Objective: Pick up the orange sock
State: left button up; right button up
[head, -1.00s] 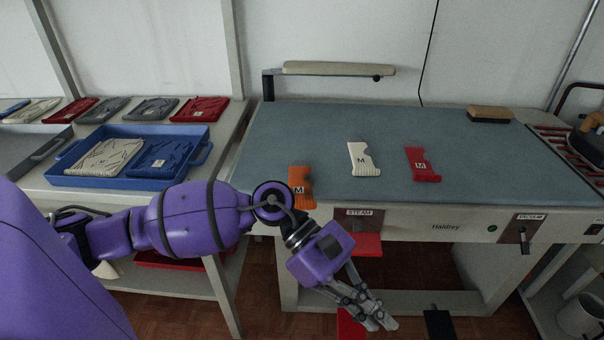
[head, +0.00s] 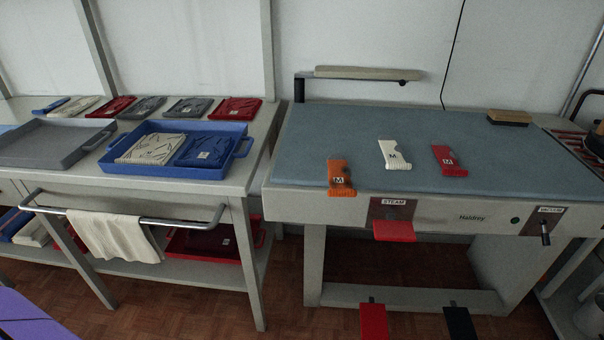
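The orange sock (head: 341,175) lies flat at the front left edge of the blue-grey padded top of the pressing table (head: 310,135). It has a label with an M on it, and its lower end reaches the table's front edge. Nothing covers it. Neither of my grippers is in view. Only a purple part of my own arm or body shows at the bottom left corner.
A white sock (head: 394,153) and a red sock (head: 449,160) lie to the right on the same top. A wooden block (head: 509,118) lies at the back right. A red steam handle (head: 394,231) juts out in front. A blue tray (head: 130,140) stands on the left bench.

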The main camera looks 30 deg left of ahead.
aim_at(341, 184)
jog(key=i+l+u, duration=0.1)
jog(key=u, duration=0.35)
jog(key=l+u, duration=0.2)
jog(key=u, duration=0.2)
jog(key=i+l+u, duration=0.1)
jog(key=l+u, duration=0.15)
jog(key=u, duration=0.2)
jog(key=l+u, duration=0.3)
jog(key=l, duration=0.2)
jog(key=l+u, duration=0.25)
jog(key=l, duration=0.3)
